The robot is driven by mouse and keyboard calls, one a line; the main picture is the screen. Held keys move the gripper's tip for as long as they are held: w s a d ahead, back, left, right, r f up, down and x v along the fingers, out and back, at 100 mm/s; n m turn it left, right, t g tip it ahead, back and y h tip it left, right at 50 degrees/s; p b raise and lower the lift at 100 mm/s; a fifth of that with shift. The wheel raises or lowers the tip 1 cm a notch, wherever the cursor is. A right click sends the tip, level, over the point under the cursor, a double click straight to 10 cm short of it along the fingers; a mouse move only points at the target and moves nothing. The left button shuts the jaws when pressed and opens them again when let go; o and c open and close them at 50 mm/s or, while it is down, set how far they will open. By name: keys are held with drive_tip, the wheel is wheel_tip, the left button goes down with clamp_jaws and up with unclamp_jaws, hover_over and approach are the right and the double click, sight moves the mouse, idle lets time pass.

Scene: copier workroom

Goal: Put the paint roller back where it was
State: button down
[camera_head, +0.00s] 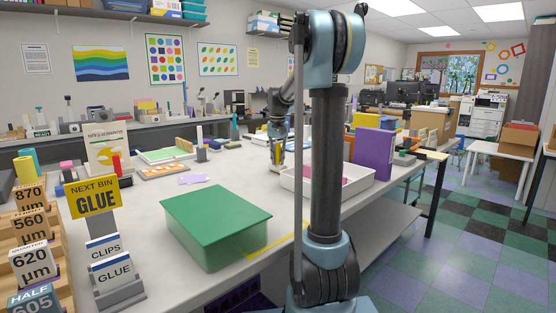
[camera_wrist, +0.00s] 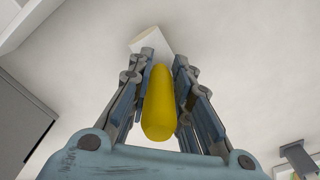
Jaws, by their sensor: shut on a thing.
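My gripper (camera_wrist: 158,75) is shut on the yellow handle of the paint roller (camera_wrist: 159,108) in the wrist view. A white block-like end (camera_wrist: 150,41) shows just beyond the fingertips; it seems to be the roller's head, but the join is hidden. In the head view my gripper (camera_head: 278,163) points down over the white table, beside the left end of a white tray (camera_head: 292,187). A bit of yellow shows between the fingers there. I cannot tell how far the roller is above the tabletop.
A pink item (camera_head: 330,173) lies in the white tray, partly behind my arm. A purple binder (camera_head: 373,153) stands behind it at the right. A green-lidded box (camera_head: 216,222) is at the table's front. A lilac card (camera_head: 192,179) lies at left; the tabletop between is clear.

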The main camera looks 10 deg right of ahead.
drive_tip(key=c, duration=1.5)
unclamp_jaws()
drive_tip(key=shift+o, duration=0.2)
